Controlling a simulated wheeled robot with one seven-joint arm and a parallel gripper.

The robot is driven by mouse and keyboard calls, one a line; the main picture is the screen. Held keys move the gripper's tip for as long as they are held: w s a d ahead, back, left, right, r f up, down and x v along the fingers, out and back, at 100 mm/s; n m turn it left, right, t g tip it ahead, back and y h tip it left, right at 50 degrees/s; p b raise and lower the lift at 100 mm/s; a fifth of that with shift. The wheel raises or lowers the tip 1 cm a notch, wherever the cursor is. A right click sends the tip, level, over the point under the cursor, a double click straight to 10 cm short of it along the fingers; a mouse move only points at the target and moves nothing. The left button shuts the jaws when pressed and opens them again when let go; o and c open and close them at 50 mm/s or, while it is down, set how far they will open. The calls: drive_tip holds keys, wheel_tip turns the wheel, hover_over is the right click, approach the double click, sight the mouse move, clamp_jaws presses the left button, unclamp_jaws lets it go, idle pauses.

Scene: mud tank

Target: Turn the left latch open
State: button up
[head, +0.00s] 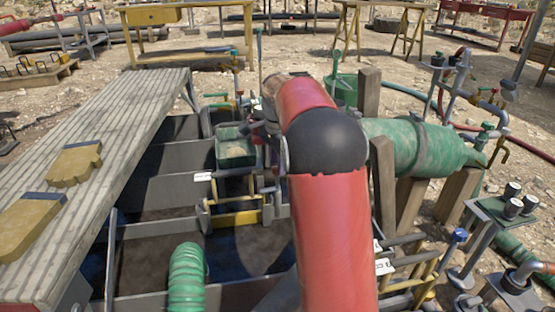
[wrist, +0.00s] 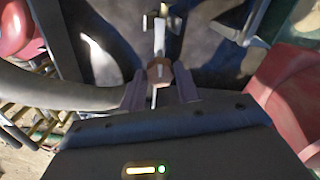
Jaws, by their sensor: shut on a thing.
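In the wrist view my gripper (wrist: 159,90) is shut on a latch handle. A brown collar or knob (wrist: 158,72) sits between the fingertips. A pale metal lever (wrist: 159,42) runs up from it to a small fitting near the top edge. I cannot tell from this view how far the latch is turned. In the head view my red arm with its black joint covers the middle, and my gripper and the held handle cannot be made out clearly there.
A dark divided tank (head: 155,190) lies left of my arm, with a slatted walkway (head: 110,130) bearing yellow gloves (head: 75,163). A green ribbed hose (head: 187,275) rises from the tank. A green cylinder (head: 410,143) and wooden posts (head: 383,180) stand close on the right.

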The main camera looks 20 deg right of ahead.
drive_tip(key=n+p, duration=0.3)
drive_tip(key=shift+r, duration=0.25)
drive_tip(key=n+p, duration=0.3)
drive_tip(key=n, duration=0.1)
drive_tip(key=shift+n, duration=0.4)
drive_tip(key=n+p, duration=0.2)
drive_tip(key=n, duration=0.2)
drive_tip(key=shift+f, duration=0.1)
drive_tip(key=n+p, duration=0.1)
drive_tip(key=n, duration=0.3)
drive_tip(key=shift+n+p, duration=0.3)
drive_tip(key=shift+f, duration=0.1)
drive_tip(key=o, duration=1)
